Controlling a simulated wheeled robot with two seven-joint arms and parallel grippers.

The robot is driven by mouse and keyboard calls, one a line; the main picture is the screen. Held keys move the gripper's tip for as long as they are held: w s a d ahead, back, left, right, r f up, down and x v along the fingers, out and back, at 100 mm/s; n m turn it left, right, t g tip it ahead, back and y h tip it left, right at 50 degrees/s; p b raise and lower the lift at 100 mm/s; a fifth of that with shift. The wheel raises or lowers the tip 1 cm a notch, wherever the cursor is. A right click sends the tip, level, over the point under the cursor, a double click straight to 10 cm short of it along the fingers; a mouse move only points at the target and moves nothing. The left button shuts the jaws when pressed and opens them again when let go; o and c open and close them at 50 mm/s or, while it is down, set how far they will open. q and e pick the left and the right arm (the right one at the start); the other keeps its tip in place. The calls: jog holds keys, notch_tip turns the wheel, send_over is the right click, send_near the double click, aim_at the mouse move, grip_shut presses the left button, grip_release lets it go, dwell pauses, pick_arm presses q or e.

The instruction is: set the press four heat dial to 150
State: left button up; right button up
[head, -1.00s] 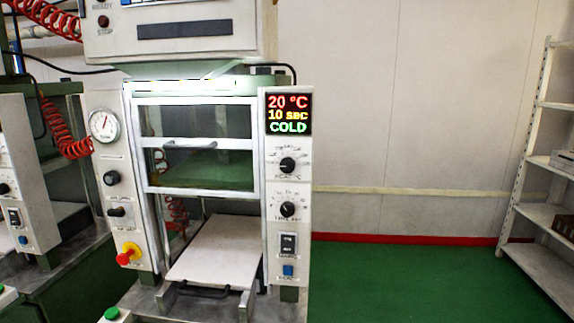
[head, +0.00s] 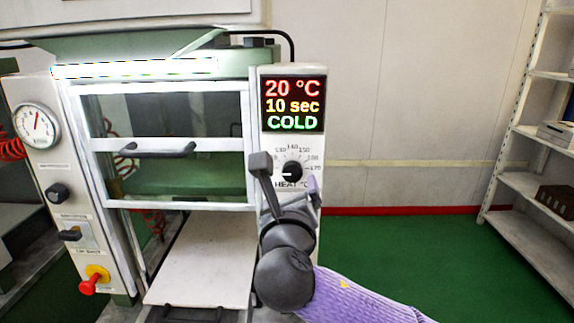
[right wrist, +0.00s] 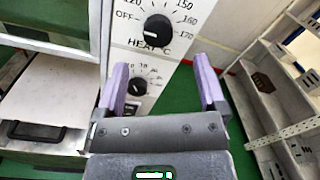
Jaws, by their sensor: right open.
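The heat dial (head: 292,171) is a black round knob on the press's white right-hand panel, with temperature marks around it. It also shows in the right wrist view (right wrist: 157,29), above the fingertips, with OFF, 150, 160 and 170 readable. Its white pointer mark points left, near the OFF side. The display (head: 293,104) above reads 20 °C, 10 sec, COLD. My right gripper (head: 287,178) is open and empty in front of the panel, its fingers either side of the dial in the head view. The right wrist view shows its purple-padded fingers (right wrist: 161,72) apart. My left gripper is not in view.
A second dial (right wrist: 137,86) sits below the heat dial. The press door (head: 165,148) with a dark handle and a pale plate (head: 205,260) are to the left. A red emergency button (head: 88,286) is at lower left. Shelves (head: 530,205) stand right; green floor between is clear.

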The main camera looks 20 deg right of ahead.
aim_at(291, 173)
jog(key=x, duration=0.7)
jog(key=shift+f, duration=0.1)
jog(key=shift+w+a, duration=0.1)
jog(key=shift+c, duration=0.3)
grip_shut()
